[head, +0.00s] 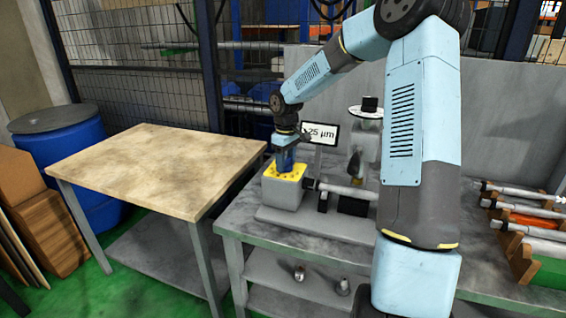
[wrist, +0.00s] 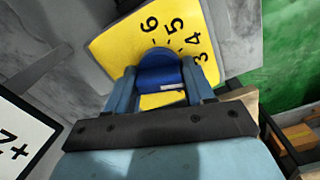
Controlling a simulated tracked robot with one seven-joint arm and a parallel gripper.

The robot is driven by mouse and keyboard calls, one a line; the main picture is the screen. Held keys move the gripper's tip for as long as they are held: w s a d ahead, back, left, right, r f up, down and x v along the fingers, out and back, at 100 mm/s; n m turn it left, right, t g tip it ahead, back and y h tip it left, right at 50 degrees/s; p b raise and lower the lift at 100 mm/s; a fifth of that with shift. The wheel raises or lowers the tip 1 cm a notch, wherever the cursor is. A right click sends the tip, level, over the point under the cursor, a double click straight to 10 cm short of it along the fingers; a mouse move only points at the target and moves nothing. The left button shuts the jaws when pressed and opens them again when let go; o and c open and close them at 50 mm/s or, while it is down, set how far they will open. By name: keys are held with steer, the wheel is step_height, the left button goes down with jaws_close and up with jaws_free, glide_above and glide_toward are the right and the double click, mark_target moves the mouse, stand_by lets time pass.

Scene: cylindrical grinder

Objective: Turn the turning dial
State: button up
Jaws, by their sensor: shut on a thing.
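The turning dial (wrist: 160,76) is a blue knob with a white mark, on a yellow plate (wrist: 108,50) with black numbers; 3, 4, 5 and 6 show in the wrist view. In the head view the yellow plate (head: 270,174) tops a grey block on the grinder. My gripper (wrist: 163,80) reaches down from above and is shut on the dial, one finger on each side. In the head view my gripper (head: 285,160) hides most of the dial.
The grinder's grey base (head: 315,225) stands on a grey bench. A bare wooden table (head: 150,165) is at the left, with a blue barrel (head: 75,160) beyond it. Wooden racks with metal shafts (head: 525,225) are at the right. A wheel-topped grinder part (head: 366,125) stands near my arm.

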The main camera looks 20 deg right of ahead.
mark_target(286, 159)
steer(key=shift+d, duration=0.15)
steer(key=o, duration=1)
steer(key=shift+r, duration=0.1)
step_height(286, 159, up, 14)
steer(key=shift+f, duration=0.25)
